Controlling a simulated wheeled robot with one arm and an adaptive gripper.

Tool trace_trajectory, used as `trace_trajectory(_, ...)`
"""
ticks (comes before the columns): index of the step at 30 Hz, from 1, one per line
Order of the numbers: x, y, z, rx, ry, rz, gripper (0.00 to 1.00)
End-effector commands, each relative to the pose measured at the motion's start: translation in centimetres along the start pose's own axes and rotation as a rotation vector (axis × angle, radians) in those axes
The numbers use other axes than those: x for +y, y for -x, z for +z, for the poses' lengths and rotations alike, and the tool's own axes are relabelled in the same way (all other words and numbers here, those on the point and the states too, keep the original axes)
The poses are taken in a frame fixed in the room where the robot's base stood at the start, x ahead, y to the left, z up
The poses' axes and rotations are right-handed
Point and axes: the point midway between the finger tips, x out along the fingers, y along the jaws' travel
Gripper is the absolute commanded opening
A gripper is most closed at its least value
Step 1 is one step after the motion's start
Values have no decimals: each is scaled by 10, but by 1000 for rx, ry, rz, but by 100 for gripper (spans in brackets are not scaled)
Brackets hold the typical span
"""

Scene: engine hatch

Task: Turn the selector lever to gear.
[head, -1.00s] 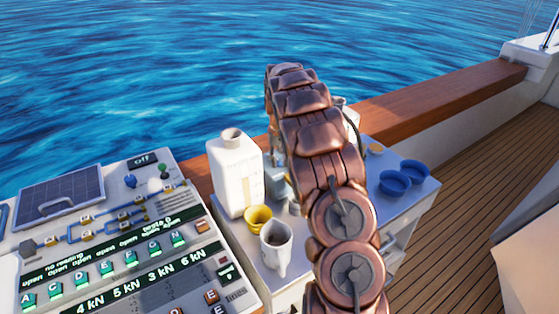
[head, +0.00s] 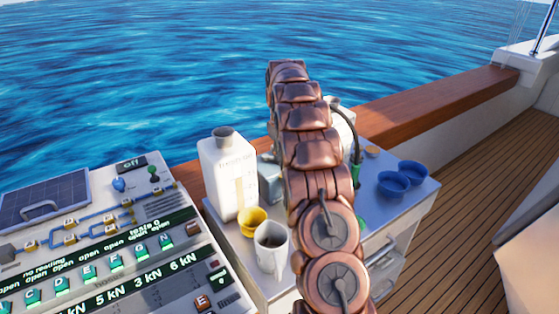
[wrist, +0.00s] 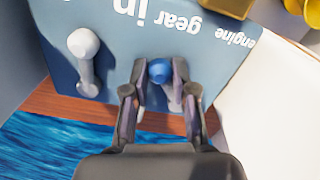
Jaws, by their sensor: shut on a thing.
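In the wrist view my gripper (wrist: 160,78) is shut on a lever with a blue knob (wrist: 160,70), one finger on each side of it. The lever's grey stem shows between the fingers and slants down to the right. The lever is on a grey-blue box (wrist: 110,25) with upside-down lettering. The word "gear" (wrist: 182,22) is just above the knob, and "engine" (wrist: 235,37) is to the right. A second lever with a white knob (wrist: 83,43) is to the left, apart from the gripper. In the head view my arm hides the gripper and the levers.
In the head view a white jug (head: 228,180), a yellow cup (head: 250,220), a mug (head: 271,248) and two blue bowls (head: 393,184) stand on a counter (head: 410,215) around my arm. A control panel (head: 110,270) is at left. Open deck (head: 460,210) lies right.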

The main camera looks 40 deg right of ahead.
Motion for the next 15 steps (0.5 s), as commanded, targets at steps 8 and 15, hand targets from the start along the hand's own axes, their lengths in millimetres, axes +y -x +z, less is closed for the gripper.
trace_trajectory(8,5,0,-3,2,93,0,0)
trace_trajectory(15,6,0,-3,1,114,0,0)
